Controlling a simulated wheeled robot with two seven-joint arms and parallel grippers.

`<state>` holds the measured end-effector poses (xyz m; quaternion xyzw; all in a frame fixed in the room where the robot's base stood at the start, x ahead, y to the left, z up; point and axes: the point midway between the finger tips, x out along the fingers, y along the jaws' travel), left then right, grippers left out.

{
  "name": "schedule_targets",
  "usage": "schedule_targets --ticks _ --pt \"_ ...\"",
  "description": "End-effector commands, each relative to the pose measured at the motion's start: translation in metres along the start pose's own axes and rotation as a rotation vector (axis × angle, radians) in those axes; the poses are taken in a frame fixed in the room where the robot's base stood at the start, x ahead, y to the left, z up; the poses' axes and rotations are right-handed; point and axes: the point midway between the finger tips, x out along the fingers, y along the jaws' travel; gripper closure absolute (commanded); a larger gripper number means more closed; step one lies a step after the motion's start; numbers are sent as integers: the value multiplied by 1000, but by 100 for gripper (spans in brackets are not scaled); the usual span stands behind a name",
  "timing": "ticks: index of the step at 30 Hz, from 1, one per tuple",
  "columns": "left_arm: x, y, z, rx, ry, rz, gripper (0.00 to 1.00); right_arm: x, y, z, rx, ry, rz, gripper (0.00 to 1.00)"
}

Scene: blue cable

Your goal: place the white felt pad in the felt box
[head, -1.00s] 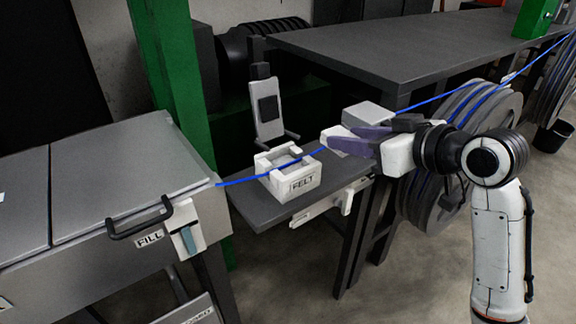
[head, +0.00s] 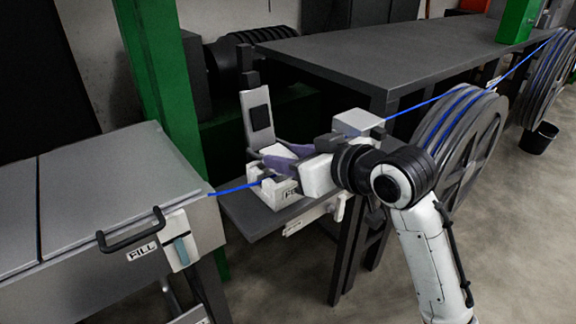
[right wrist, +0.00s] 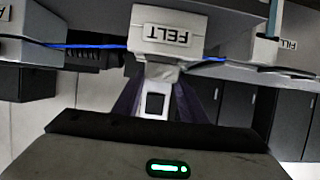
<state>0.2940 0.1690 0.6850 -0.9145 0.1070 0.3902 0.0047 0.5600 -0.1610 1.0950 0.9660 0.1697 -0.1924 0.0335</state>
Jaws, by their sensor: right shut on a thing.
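The white felt box (head: 275,199), labelled FELT, stands on a grey shelf. It also shows upside down in the right wrist view (right wrist: 168,36). My right gripper (head: 268,158) reaches in from the right, its purple fingers just over the box. It is shut on a pale piece, which looks like the white felt pad (head: 277,151). The fingers and wrist cover part of the box and its inside. I cannot tell whether the pad touches the box. My left gripper is not in view.
A blue cable (head: 232,190) runs across the box area to the reels (head: 470,140) at right. An upright grey holder (head: 257,115) stands behind the box. A grey block (head: 357,122) is to the right. The grey cabinet (head: 100,190) is at left.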

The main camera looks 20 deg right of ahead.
Motion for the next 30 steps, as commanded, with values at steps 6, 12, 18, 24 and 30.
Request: schedule_targets --ticks 6,12,18,24,30 --pt "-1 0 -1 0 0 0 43 8 0 21 0 -1 0 83" --pt "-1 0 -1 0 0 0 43 8 0 20 -1 1 0 83" --pt "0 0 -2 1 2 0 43 10 0 23 0 0 0 54" --pt "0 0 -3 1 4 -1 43 9 0 22 0 0 0 43" --pt "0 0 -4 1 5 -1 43 1 -1 14 -5 4 -8 43"
